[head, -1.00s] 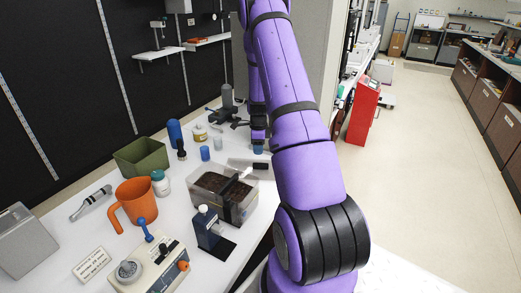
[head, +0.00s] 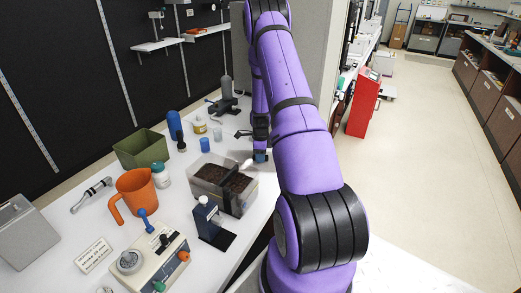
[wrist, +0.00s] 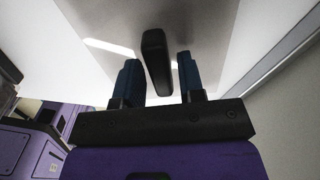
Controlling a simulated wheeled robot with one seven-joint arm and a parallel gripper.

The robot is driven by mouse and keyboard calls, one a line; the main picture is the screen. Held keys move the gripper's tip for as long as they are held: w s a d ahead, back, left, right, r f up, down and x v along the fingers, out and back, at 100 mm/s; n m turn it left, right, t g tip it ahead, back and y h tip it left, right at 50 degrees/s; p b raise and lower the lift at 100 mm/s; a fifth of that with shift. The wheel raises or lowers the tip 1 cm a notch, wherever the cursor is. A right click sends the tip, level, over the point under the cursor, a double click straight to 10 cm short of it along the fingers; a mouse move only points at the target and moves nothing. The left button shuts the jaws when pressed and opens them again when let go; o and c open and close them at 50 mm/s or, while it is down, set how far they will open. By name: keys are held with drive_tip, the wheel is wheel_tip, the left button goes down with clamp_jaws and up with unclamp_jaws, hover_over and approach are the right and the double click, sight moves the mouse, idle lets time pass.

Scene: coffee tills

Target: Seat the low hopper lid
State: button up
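A clear hopper bin (head: 207,193) with dark brown contents stands on the white counter in the head view, with a dark divider across it. My gripper (head: 260,156) is low over the counter just behind the bin's far right corner, partly hidden by my arm. In the wrist view my gripper (wrist: 159,76) has its two blue fingers apart. A black bar-shaped handle (wrist: 157,60) shows between and beyond them, with a gap on the right finger's side. It stands over a grey surface (wrist: 200,30); I cannot tell whether this is the lid or the counter.
An orange jug (head: 136,194), a green bin (head: 141,149) and a control box (head: 150,262) stand left of the hopper. A dark blue stand (head: 208,222) is close in front of it. Small cups and jars (head: 204,145) stand behind.

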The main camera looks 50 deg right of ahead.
drive_tip(key=shift+r, duration=0.15)
clamp_jaws()
drive_tip(key=shift+r, duration=2.85)
drive_tip(key=shift+r, duration=0.1)
wheel_tip(320, 180, up, 9)
